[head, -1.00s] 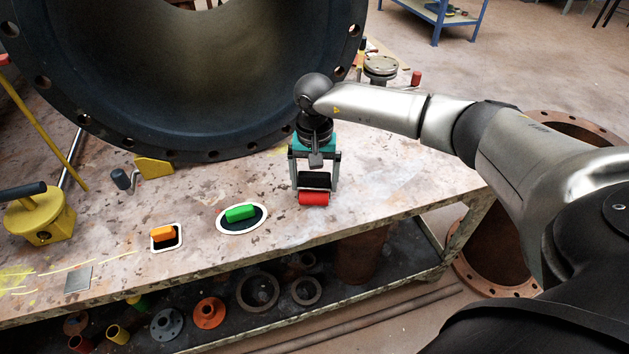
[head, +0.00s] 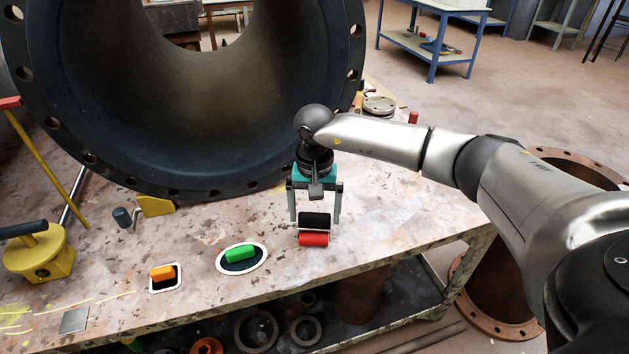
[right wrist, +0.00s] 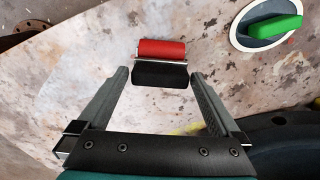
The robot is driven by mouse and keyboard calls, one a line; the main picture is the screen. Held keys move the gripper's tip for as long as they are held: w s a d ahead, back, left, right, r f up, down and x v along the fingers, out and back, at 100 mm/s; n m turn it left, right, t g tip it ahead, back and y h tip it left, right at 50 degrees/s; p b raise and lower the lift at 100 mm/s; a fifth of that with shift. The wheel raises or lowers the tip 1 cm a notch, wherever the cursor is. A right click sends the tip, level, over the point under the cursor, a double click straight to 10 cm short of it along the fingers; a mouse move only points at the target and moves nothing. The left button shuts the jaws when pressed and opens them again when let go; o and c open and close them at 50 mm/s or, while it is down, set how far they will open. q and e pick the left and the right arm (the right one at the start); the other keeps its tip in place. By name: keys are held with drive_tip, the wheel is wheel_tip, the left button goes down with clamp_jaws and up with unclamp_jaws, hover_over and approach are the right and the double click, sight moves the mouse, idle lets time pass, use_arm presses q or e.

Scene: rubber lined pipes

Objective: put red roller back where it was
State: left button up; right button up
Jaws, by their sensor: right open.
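My right gripper (head: 315,217) points down over the pad, open, with one finger to each side. In the right wrist view nothing is clamped between its fingers (right wrist: 159,75). I cannot tell how far the roller overlaps the pad. My left gripper is out of view.
A green block (head: 239,253) lies on an oval black pad, and an orange block (head: 162,272) on a squarish one, both left of the roller. A large dark flanged pipe (head: 190,150) stands behind. The bench's front edge is close; bare bench lies to the right.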

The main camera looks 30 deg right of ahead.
sight(315, 215)
wheel_tip(315, 215, up, 8)
drive_tip(key=shift+r+p, duration=0.15)
drive_tip(key=shift+p, duration=1)
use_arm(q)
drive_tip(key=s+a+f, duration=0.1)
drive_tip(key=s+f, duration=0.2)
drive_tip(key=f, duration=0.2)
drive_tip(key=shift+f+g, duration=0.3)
use_arm(e)
drive_tip(key=shift+r, duration=0.6)
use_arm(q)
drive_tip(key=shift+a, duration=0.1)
